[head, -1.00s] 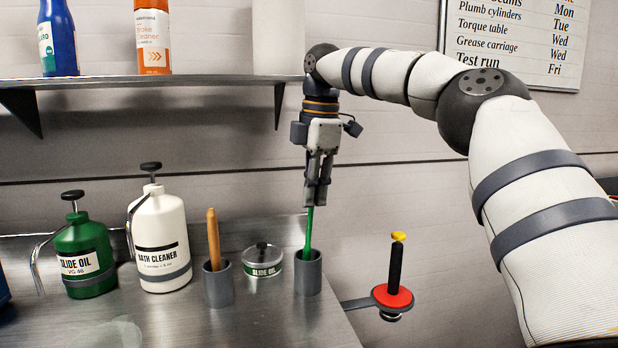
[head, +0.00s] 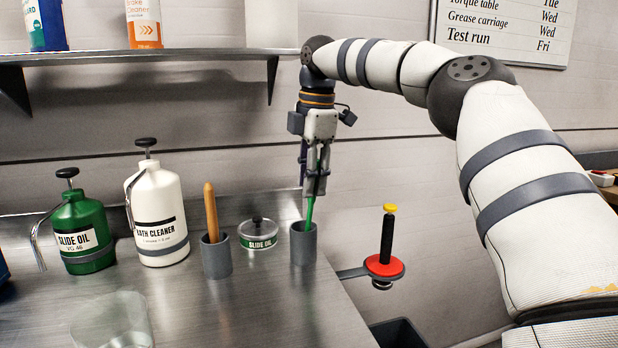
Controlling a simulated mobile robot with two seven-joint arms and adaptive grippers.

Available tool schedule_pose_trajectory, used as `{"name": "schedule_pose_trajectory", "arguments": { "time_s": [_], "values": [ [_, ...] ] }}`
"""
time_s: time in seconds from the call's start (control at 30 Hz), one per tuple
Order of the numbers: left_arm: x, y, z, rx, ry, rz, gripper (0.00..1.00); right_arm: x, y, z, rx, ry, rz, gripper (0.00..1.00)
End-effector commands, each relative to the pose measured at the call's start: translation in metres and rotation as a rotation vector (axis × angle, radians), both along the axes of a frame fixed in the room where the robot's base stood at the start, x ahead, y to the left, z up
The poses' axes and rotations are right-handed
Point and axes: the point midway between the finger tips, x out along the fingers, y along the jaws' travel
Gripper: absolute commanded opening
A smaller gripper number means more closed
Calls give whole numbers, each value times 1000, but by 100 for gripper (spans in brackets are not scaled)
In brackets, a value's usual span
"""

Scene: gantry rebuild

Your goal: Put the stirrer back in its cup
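The green stirrer (head: 309,211) stands in the right grey cup (head: 304,247) on the metal bench, leaning slightly. Its lower end is hidden inside the cup. My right gripper (head: 313,190) points down just above this cup, with its fingers around the upper part of the stirrer. Green shows between the fingers, which stand apart, so the gripper looks open. Whether a finger still touches the stirrer is unclear. My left gripper is not in view.
A clear container (head: 113,322) is in front. A red-disc holder (head: 384,266) juts out right. A shelf (head: 140,60) is above.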

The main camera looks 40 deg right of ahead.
Motion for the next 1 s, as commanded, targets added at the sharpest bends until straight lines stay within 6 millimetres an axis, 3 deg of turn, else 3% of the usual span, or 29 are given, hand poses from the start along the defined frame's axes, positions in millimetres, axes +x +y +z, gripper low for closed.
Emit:
{"name": "schedule_pose_trajectory", "arguments": {
  "time_s": [0.17,0.4,0.5,0.7,1.0],
  "values": [
    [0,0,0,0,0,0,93,0,0,8,-1,-2,-1,33],
    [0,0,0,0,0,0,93,-6,1,57,-1,-4,-2,33],
    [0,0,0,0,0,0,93,-7,-1,68,-3,-2,-3,33],
    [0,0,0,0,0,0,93,-10,0,78,1,-1,-1,33],
    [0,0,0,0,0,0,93,-10,0,79,1,0,0,33]
  ]
}}
